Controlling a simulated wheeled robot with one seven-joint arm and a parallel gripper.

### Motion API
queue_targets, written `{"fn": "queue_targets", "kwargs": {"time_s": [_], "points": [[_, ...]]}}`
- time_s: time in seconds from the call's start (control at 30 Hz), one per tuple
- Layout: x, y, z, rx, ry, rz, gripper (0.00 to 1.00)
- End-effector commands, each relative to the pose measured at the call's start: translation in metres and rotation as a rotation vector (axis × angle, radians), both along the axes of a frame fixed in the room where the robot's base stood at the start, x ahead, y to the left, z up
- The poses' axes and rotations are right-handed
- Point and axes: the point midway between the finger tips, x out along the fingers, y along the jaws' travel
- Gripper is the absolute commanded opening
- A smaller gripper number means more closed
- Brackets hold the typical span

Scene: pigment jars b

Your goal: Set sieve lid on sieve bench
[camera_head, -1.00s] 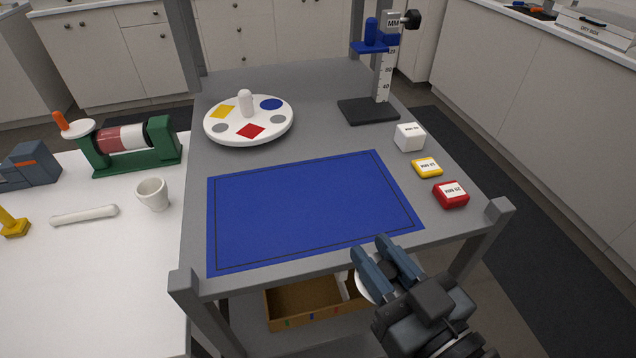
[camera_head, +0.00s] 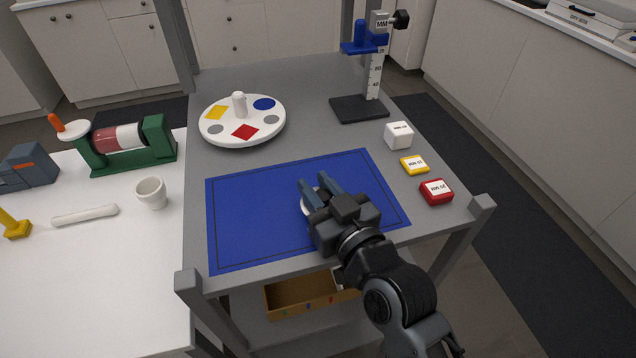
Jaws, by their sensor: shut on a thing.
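My gripper (camera_head: 322,186) is over the blue mat, right of its middle, with its fingers pointing away from me. It is shut on a white round piece, which I take to be the sieve lid (camera_head: 306,204). Only a white edge shows at the left of the fingers; the gripper hides the rest. I cannot tell whether the lid touches the mat. The blue mat (camera_head: 250,215) with a thin dark border line lies on the grey bench (camera_head: 310,95), which I take to be the sieve bench.
A white turntable (camera_head: 212,139) with coloured patches stands at the back left. A black-based height stand (camera_head: 358,109) is at the back right. White (camera_head: 398,136), yellow (camera_head: 414,165) and red (camera_head: 436,192) blocks line the right edge. The mat's left half is clear.

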Motion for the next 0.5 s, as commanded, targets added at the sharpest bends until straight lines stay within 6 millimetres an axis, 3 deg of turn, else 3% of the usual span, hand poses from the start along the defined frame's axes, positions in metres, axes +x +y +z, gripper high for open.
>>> {"fn": "queue_targets", "kwargs": {"time_s": [0.37,0.4,0.5], "points": [[-0.0004,0.0,-0.0043,0.001,-0.003,0.0,0.0],[-0.0005,0.0001,-0.0026,0.001,-0.002,0.0,0.32],[-0.0005,0.0001,-0.0026,0.001,-0.002,0.0,0.41]]}}
